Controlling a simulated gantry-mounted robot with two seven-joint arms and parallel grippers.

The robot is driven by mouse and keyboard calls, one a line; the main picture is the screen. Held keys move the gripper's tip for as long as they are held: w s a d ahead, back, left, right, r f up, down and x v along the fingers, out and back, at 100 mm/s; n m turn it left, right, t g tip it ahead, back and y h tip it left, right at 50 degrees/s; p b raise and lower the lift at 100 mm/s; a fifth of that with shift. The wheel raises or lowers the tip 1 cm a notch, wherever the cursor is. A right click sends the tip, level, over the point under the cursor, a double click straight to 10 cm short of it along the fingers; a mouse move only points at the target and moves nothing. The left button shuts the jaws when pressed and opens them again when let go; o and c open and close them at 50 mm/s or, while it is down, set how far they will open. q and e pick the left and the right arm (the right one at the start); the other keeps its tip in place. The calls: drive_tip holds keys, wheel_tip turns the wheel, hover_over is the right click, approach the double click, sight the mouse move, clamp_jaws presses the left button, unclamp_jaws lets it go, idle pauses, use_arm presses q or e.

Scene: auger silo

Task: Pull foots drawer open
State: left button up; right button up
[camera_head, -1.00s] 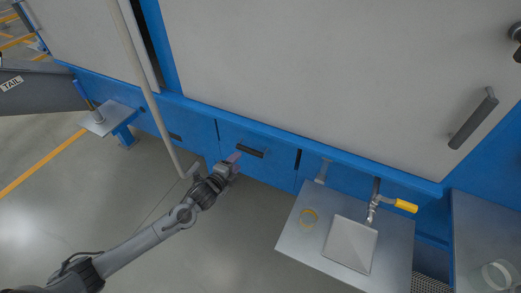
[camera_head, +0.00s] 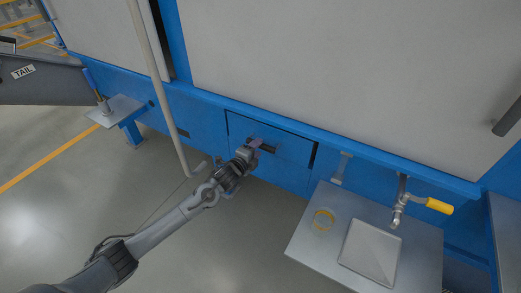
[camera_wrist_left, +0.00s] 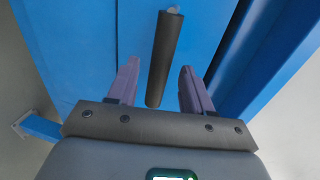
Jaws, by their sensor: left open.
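The drawer (camera_head: 292,150) is a blue front panel low in the blue machine wall, with a dark seam around it. It looks flush with the wall. Its black bar handle (camera_head: 269,149) is partly covered by my left gripper (camera_head: 256,143) in the head view. In the left wrist view, the handle (camera_wrist_left: 169,40) stands between the two purple fingers of my open left gripper (camera_wrist_left: 160,65). Gaps show on both sides of the handle, and neither finger appears to touch it. My right gripper is in no view.
A pale vertical pole (camera_head: 158,90) stands left of the drawer, close to my left arm. Open floor lies in front.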

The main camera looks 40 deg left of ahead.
use_arm(q)
drive_tip(key=shift+b+x, duration=0.65)
drive_tip(key=shift+x, duration=1.05)
clamp_jaws()
